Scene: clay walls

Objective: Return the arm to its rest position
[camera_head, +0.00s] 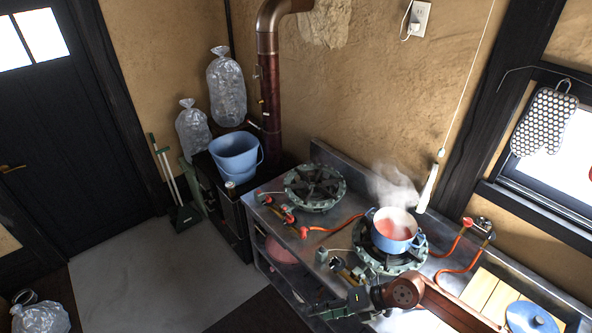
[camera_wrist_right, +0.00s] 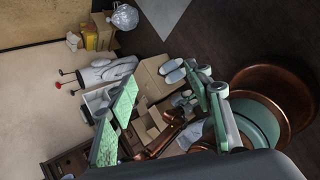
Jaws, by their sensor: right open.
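My right arm comes in from the lower right in the head view, with a copper-coloured joint. Its gripper (camera_head: 335,305) is in front of the stove counter's front edge, left of the blue pot (camera_head: 394,230) and apart from it. In the right wrist view the two green-padded fingers (camera_wrist_right: 165,88) stand wide apart with nothing between them. Beyond them are the floor and boxes. My left gripper shows in neither view.
The steaming blue pot with red contents stands on the right burner. Another burner (camera_head: 314,187) is empty. Orange hoses (camera_head: 333,227) cross the metal counter. A blue bucket (camera_head: 236,157) stands behind left. Cardboard boxes (camera_wrist_right: 152,82) and grey slippers (camera_wrist_right: 174,72) show in the wrist view. Floor (camera_head: 140,270) at left is clear.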

